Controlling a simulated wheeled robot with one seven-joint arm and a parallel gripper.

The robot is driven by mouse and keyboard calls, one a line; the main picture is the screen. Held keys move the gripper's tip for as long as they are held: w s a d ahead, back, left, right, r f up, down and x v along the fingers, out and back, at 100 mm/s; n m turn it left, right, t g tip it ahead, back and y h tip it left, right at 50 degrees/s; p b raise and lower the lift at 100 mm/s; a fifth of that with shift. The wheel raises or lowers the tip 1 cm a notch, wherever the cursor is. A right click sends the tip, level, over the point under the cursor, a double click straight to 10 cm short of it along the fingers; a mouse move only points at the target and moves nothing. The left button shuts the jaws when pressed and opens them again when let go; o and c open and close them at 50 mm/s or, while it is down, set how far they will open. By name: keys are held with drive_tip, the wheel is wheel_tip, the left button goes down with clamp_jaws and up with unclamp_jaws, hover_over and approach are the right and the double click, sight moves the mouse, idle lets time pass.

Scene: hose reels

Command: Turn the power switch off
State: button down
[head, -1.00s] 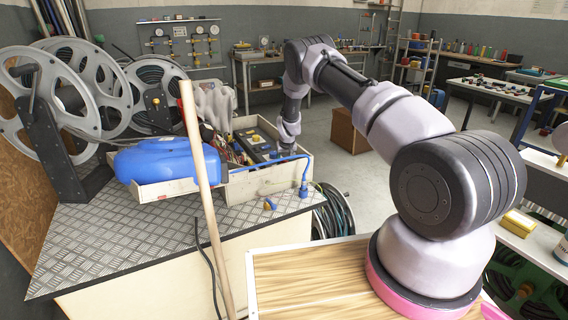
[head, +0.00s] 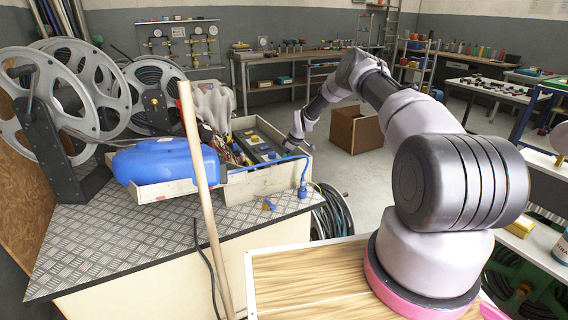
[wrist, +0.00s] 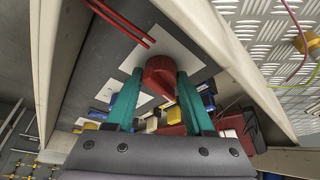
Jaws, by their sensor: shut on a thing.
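In the wrist view a red round knob (wrist: 160,68) stands on a white plate (wrist: 190,57) fixed to a dark grey panel (wrist: 100,50). My gripper (wrist: 159,82) has its two teal fingers on either side of the knob, shut on it. In the head view my wrist reaches down at the right end of a pale open crate (head: 262,180), beside a dark box with a yellow label (head: 252,140). The knob and my fingertips cannot be made out there. The knob's setting is not readable.
A wooden pole (head: 203,200) stands in front. Large reels (head: 70,95) are at the left. Crate walls rise close around my gripper.

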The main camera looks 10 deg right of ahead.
drive_tip(key=shift+n+g, duration=0.4)
drive_tip(key=shift+n, duration=0.6)
drive_tip(key=shift+c, duration=1.5)
unclamp_jaws()
drive_tip(key=v, duration=1)
drive_tip(key=shift+d+r, duration=0.25)
drive_tip(key=shift+d, duration=0.1)
